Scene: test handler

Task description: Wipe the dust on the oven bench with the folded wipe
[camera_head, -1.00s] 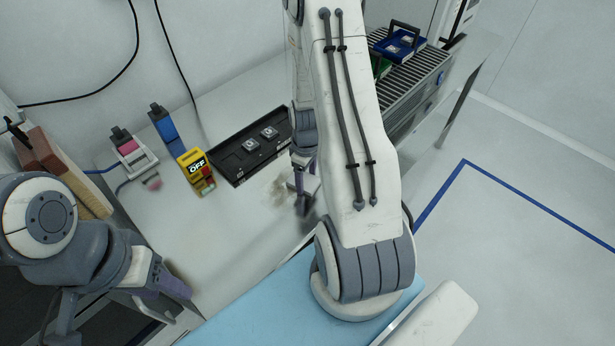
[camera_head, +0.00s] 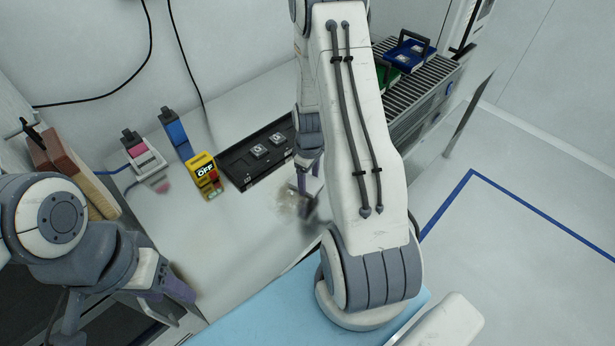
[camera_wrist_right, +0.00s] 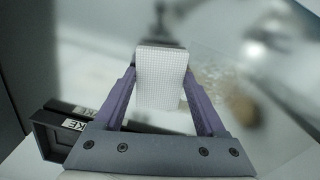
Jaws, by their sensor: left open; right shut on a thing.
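My right gripper (camera_wrist_right: 165,108) is shut on the folded wipe (camera_wrist_right: 164,75), a white block with a fine grid pattern, in the right wrist view. In the head view my right gripper (camera_head: 306,190) is low over the oven bench (camera_head: 235,240), partly hidden by my own arm. The brownish dust (camera_head: 288,202) lies on the bench just left of it and also shows in the right wrist view (camera_wrist_right: 210,78). I cannot tell whether the wipe touches the bench. My left gripper (camera_head: 125,310) is open and empty at the lower left, away from the dust.
A black tray (camera_head: 232,171) with two square parts lies behind the dust. A yellow OFF box (camera_head: 204,176), a blue-topped holder (camera_head: 175,133) and a pink-topped device (camera_head: 146,163) stand to its left. A roller conveyor (camera_head: 420,95) with trays is at the back right.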

